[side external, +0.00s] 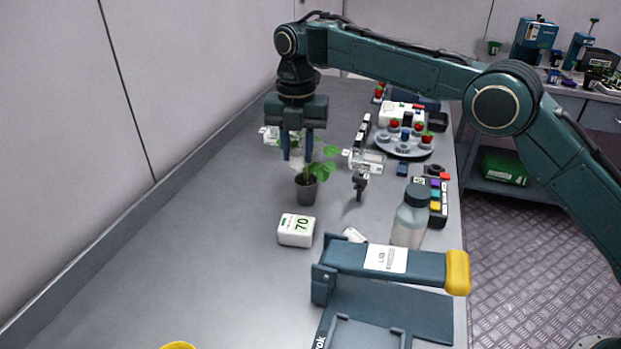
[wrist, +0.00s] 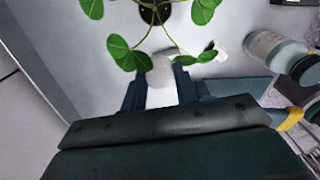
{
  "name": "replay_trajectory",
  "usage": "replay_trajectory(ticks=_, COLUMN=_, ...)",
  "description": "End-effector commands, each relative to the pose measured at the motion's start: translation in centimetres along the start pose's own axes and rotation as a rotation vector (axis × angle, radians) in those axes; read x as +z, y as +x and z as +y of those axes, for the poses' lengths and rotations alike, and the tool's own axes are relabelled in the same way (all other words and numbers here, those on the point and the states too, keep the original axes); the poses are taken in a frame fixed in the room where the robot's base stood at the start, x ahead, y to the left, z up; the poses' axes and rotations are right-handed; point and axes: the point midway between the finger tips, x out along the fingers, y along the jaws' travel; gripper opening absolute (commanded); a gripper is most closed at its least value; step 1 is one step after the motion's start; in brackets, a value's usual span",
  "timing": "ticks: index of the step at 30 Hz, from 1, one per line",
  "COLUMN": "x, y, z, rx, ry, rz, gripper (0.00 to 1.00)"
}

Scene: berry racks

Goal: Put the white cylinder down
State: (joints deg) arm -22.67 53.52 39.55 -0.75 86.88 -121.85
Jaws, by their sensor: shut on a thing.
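My gripper (side external: 297,158) points down over the grey bench, behind a small potted plant in the side view. Its two dark blue fingers are shut on a white cylinder (side external: 297,150), which shows pale between them. In the wrist view the white cylinder (wrist: 162,78) stands out between the fingers of my gripper (wrist: 162,97). Leaves and the pot hide its lower part in the side view, so I cannot tell whether it touches the bench.
The potted plant (side external: 306,187) stands close to my gripper, its leaves (wrist: 128,54) near the fingers. A white box (side external: 296,231), a capped bottle (side external: 411,222) and a blue press (side external: 375,262) stand nearer the camera. The bench's left side (side external: 190,235) is clear.

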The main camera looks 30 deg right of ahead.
Motion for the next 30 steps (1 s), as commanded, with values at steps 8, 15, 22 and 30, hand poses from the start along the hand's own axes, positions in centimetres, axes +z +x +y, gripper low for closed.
replay_trajectory(ticks=8, x=-9.3, y=2.0, z=5.7, rx=0.000, ry=-0.242, rz=0.001, gripper=0.07)
replay_trajectory(ticks=15, x=-17.3, y=3.6, z=9.1, rx=0.000, ry=-0.438, rz=0.001, gripper=0.07)
replay_trajectory(ticks=22, x=-22.8, y=4.6, z=10.7, rx=0.001, ry=-0.565, rz=0.001, gripper=0.07)
replay_trajectory(ticks=30, x=-24.6, y=5.0, z=11.1, rx=0.001, ry=-0.609, rz=0.001, gripper=0.07)
